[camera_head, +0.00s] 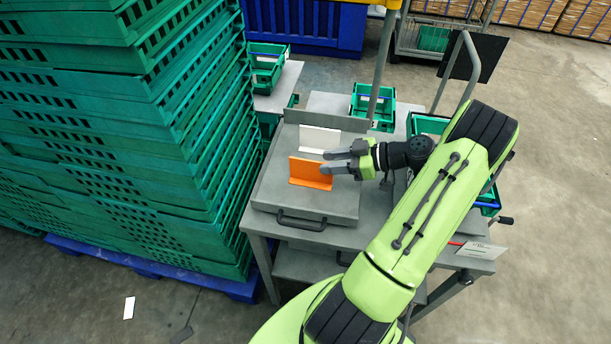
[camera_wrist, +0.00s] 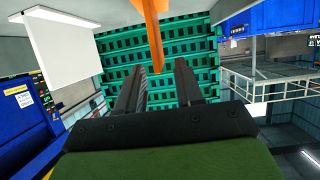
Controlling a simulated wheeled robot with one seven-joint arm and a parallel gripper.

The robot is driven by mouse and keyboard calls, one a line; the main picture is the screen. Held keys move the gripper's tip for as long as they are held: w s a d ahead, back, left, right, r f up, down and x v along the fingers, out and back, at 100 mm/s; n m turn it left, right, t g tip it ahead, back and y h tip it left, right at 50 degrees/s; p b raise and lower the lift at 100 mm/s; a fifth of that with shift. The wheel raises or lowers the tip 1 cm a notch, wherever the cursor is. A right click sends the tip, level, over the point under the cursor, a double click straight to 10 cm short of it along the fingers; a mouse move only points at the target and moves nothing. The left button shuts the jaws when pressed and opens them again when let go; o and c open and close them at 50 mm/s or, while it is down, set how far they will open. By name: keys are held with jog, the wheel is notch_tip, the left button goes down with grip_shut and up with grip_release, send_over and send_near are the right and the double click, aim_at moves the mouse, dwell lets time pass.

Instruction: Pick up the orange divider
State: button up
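The orange divider (camera_head: 311,173) stands upright on the grey tray-like board on the table. It also shows at the top of the wrist view (camera_wrist: 151,25), partly cut off by the frame edge. My gripper (camera_head: 328,162) is beside the divider's right end in the head view, with its fingers pointing left. In the wrist view the fingers (camera_wrist: 157,82) are apart with nothing held between them. The divider's narrow end appears ahead of the gap between them. I cannot tell whether a finger touches it.
A white divider (camera_head: 320,139) stands just behind the orange one. Tall stacks of green crates (camera_head: 120,130) rise left of the table. A raised metal plate (camera_head: 325,119) edges the board's back. Small green bins (camera_head: 373,104) stand behind. The board's front left (camera_head: 272,185) is clear.

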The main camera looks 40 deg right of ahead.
aim_at(313, 180)
jog(key=x, duration=0.5)
jog(key=shift+w+f, duration=0.1)
jog(key=shift+f, duration=0.25)
grip_shut()
jog(key=shift+r, duration=0.1)
